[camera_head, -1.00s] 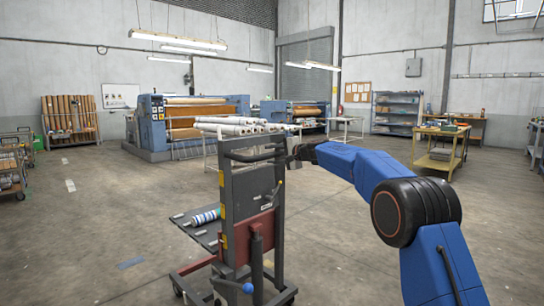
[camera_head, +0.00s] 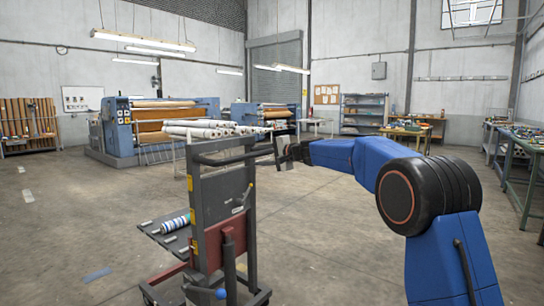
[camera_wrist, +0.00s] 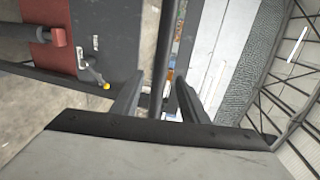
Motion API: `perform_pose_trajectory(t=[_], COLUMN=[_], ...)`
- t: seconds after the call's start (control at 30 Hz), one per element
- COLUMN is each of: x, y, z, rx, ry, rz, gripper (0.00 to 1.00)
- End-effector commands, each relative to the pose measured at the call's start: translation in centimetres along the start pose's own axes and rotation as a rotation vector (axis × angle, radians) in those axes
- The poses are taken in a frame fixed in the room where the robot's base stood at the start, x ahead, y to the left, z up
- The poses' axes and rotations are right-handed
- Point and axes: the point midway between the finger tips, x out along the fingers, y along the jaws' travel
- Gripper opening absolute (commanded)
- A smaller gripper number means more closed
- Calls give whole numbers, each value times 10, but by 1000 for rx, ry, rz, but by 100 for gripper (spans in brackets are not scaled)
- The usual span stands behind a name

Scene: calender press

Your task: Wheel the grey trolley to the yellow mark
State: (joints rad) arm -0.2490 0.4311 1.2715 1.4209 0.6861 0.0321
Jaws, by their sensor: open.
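The grey trolley (camera_head: 208,200) stands upright at the centre left of the head view. It has a dark grey mast, a red lower part and a black handle bar (camera_head: 228,158) at the top. Its low platform (camera_head: 165,238) bears a striped roll (camera_head: 175,224). My gripper (camera_head: 283,150) is at the right end of the handle. In the wrist view, my gripper (camera_wrist: 159,80) is open and the dark bar (camera_wrist: 163,45) runs between its fingers, with a gap on each side. The trolley's grey panel (camera_wrist: 108,30) shows to the left. I see no yellow floor mark.
A blue press (camera_head: 117,130) and a table of white rolls (camera_head: 205,130) stand behind the trolley. A yellow table (camera_head: 408,130) is at the back right, a green workbench (camera_head: 528,165) at the right edge. A blue floor mark (camera_head: 97,275) lies left of the trolley. The middle floor is clear.

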Motion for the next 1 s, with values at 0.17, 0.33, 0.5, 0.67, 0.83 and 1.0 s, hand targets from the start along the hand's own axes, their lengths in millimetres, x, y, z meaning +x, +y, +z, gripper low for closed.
perform_pose_trajectory(t=[0.17, 0.33, 0.5, 0.67, 0.83, 1.0], x=[-35, -57, -67, -69, -69, -82], y=[-1, 0, 0, 0, 0, 2], z=[0, 0, 0, 0, 0, 8], rx=[0, -1, 0, 0, 0, -22], ry=[1, 0, 0, 0, 0, -1], rz=[-1, 0, 0, 0, 0, 21], gripper=[40, 40, 40, 40, 40, 40])
